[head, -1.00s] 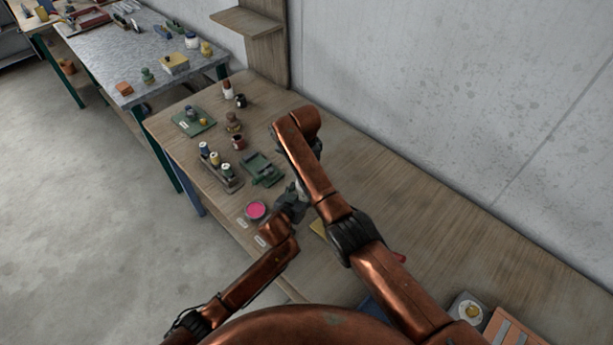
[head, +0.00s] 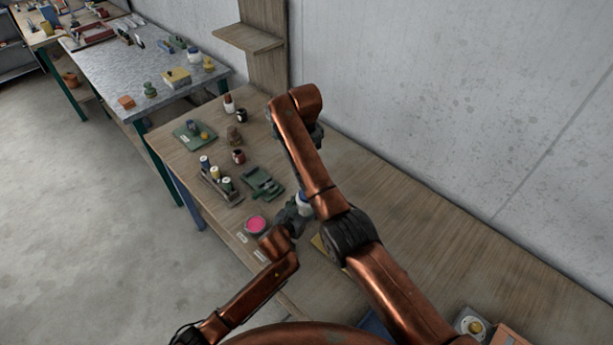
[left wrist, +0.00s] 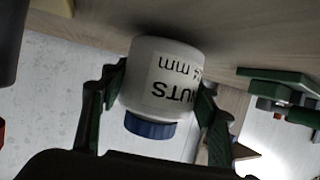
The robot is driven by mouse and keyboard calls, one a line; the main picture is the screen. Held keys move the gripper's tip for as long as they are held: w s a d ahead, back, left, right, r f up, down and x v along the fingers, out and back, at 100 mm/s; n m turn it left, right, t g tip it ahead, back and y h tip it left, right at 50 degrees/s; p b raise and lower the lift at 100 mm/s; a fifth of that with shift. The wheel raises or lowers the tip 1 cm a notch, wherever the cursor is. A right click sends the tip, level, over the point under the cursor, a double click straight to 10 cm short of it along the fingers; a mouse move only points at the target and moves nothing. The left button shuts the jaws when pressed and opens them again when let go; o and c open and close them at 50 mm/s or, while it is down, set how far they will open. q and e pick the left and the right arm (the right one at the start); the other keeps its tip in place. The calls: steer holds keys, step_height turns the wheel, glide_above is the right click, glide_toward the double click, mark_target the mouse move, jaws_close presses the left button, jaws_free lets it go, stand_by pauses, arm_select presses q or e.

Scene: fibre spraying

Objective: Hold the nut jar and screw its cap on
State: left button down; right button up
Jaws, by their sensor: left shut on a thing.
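The white nut jar (left wrist: 165,75) has a label reading NUTS and mm, upside down in the left wrist view. A blue cap (left wrist: 150,127) shows at the jar's lower end in that picture; I cannot tell how tightly it sits. My left gripper (left wrist: 157,110) is shut on the jar, one green finger on each side. In the head view the jar (head: 304,201) shows beside my left gripper (head: 292,212), partly behind my right arm. My right gripper (head: 316,133) is mostly hidden behind its own arm; its fingers cannot be made out.
A pink dish (head: 256,224) lies left of my left gripper. A green holder (head: 262,183) and a rack with bottles (head: 219,187) stand beyond it. A green mat (head: 194,134) lies farther back. The wooden table (head: 440,240) is clear at right, along the wall.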

stand_by(0.3)
arm_select(q)
steer(key=c, duration=0.7)
jaws_free()
steer(key=shift+o, duration=0.2)
steer(key=v, duration=1.2)
